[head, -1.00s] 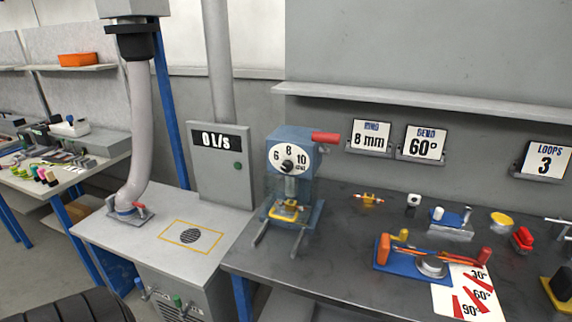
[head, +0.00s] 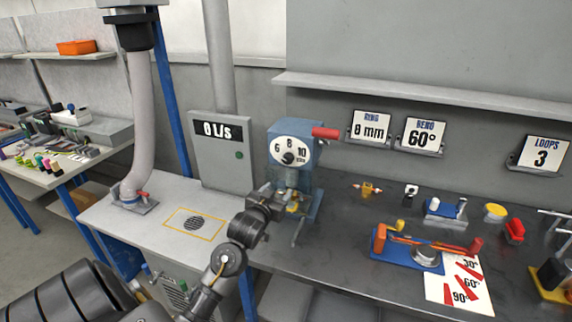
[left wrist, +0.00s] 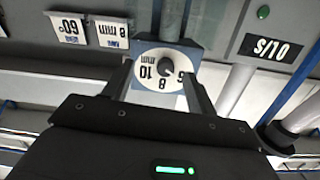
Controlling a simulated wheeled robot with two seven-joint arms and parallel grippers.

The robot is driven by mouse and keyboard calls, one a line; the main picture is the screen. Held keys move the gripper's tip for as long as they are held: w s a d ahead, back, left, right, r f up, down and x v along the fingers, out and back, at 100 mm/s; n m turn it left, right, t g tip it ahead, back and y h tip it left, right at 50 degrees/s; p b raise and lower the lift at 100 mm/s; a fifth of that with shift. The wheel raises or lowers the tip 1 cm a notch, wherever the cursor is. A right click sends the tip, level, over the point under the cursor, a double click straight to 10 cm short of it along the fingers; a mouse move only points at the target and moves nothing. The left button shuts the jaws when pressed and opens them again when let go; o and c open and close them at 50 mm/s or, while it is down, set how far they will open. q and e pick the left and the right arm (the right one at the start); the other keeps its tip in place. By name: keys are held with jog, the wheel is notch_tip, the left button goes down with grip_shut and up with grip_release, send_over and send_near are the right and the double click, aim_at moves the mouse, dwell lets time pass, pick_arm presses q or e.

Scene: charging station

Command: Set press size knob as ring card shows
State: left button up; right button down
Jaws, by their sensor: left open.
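The blue press (head: 293,143) stands on the dark bench, with a red lever at its upper right. Its white dial (head: 290,150) is marked 6, 8 and 10 mm, with a dark size knob (head: 289,157) at its centre; where the knob points is too small to tell. The ring card (head: 370,127) reads 8 mm. My left gripper (head: 286,197) is in front of the press, below the dial. In the left wrist view, upside down, its open fingers (left wrist: 161,80) flank the dial (left wrist: 160,80) and knob (left wrist: 166,67), with nothing held. My right gripper is out of view.
A bend card (head: 419,135) reads 60° and a loops card (head: 541,153) reads 3. A blue bending jig (head: 400,249) and small parts lie on the bench at right. A grey box (head: 222,158) reading 0 l/s stands left of the press.

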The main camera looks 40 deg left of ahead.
aim_at(286, 160)
pick_arm(q)
jog(key=shift+n+t+y, duration=0.3)
jog(key=shift+t, duration=0.2)
jog(key=w+a+r, duration=0.1)
jog(key=w, duration=0.2)
jog(key=w+a+r+p, duration=0.1)
jog(key=w+a, duration=0.1)
jog(key=w, duration=0.1)
jog(key=w+a+r+p, duration=0.1)
jog(key=w+a+r, duration=0.1)
jog(key=w, duration=0.1)
jog(key=shift+w, duration=0.4)
jog(key=shift+w+a+f+p, duration=0.1)
jog(key=shift+w+a+p, duration=0.2)
jog(key=shift+w, duration=0.4)
jog(key=c, duration=1)
